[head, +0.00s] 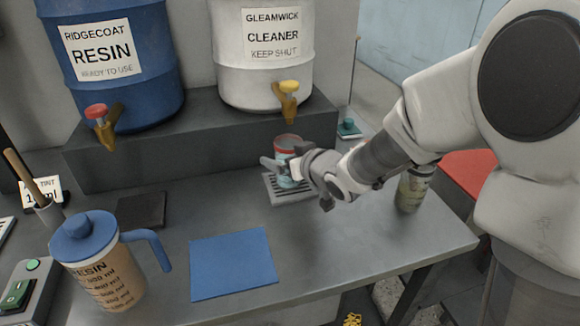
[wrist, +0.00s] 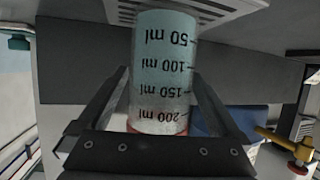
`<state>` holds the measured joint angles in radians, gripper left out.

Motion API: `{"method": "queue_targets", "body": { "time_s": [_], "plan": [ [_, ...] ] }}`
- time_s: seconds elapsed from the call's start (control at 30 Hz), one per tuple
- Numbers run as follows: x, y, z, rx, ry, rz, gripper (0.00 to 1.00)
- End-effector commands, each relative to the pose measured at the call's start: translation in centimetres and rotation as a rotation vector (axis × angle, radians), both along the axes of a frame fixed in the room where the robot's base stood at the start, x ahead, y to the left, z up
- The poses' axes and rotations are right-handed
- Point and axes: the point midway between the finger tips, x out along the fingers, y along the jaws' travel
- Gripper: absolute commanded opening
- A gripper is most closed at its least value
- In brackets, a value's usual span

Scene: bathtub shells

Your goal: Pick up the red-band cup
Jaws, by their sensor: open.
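The red-band cup (head: 287,144) stands upright on a slotted drip tray (head: 274,194) below the white drum. It has a red band near its rim and a bluish body partly hidden by my gripper (head: 284,167). In the wrist view the cup (wrist: 162,60) appears upside down, with marks from 50 to 200 ml. There, my gripper (wrist: 162,88) has one finger on each side of the cup, open. The red band shows only in part behind the gripper body. I cannot tell whether either finger touches the cup.
A blue resin drum (head: 110,65) and a white cleaner drum (head: 262,75) with taps stand on a raised ledge behind. A resin jug (head: 103,275), a blue mat (head: 232,264) and a dark pad (head: 141,209) are left. A greenish jar (head: 411,190) stands right, near my arm.

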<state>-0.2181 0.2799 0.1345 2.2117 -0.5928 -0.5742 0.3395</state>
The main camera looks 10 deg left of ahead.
Motion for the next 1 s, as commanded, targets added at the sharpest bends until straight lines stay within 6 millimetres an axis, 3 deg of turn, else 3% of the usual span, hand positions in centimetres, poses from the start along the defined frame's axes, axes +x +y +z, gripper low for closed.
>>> {"method": "queue_targets", "body": {
  "time_s": [0.13, 0.37, 0.87, 1.0],
  "plan": [
    [1.07, 0.93, -0.71, -0.001, 0.001, 0.0, 1.0],
    [1.21, 0.99, -0.67, 0.0, 0.001, -0.001, 1.0],
    [1.19, 0.97, -0.65, 0.0, 0.0, -0.001, 0.14],
    [1.2, 0.99, -0.58, 0.0, -0.001, -0.001, 0.11]
  ]
}}
